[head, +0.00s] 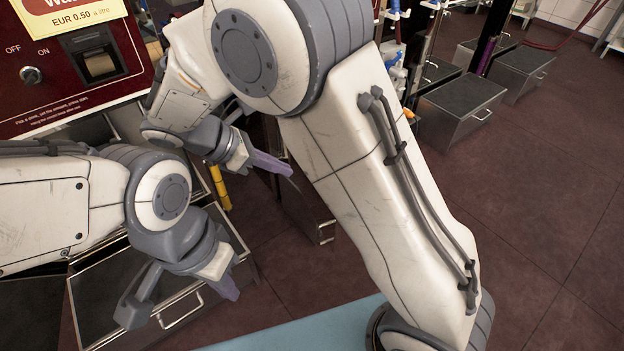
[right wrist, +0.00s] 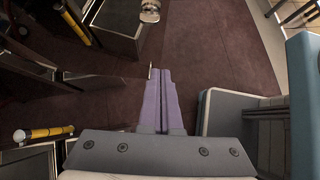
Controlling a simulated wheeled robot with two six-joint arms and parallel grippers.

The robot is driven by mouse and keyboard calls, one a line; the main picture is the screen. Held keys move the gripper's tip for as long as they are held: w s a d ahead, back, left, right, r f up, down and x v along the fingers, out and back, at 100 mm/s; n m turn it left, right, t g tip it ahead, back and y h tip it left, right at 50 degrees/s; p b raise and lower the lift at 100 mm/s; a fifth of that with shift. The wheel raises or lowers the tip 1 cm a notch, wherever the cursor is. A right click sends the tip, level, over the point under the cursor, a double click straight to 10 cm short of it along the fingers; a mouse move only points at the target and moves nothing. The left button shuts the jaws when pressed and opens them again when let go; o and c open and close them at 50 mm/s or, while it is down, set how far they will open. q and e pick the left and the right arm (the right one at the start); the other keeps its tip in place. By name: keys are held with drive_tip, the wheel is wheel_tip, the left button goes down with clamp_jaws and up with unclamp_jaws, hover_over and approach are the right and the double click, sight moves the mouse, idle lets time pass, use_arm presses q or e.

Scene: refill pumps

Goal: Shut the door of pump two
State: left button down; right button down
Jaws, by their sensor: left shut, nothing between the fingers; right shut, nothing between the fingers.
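A metal-edged box or panel with a handle (head: 327,232) stands low beyond my right gripper, partly hidden by my right arm. My right gripper (head: 285,168) is shut and empty beside the pump's lower part; its purple fingers are pressed together in the right wrist view (right wrist: 160,75). My left gripper (head: 232,293) is shut and empty over a metal box (head: 250,262) with a handle.
Metal boxes with dark tops (head: 460,95) stand on the dark red tiled floor (head: 545,180) at the upper right. A yellow bar (head: 221,188) is near the pump's base; another yellow bar (right wrist: 45,133) shows in the right wrist view. The floor at the right is clear.

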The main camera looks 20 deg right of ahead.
drive_tip(key=s+d+r+b+x, duration=0.1)
drive_tip(key=b+x, duration=0.3)
drive_tip(key=x, duration=0.8)
drive_tip(key=shift+w+d+r, duration=0.35)
drive_tip(key=shift+w+d, duration=0.15)
drive_tip(key=shift+d, duration=0.15)
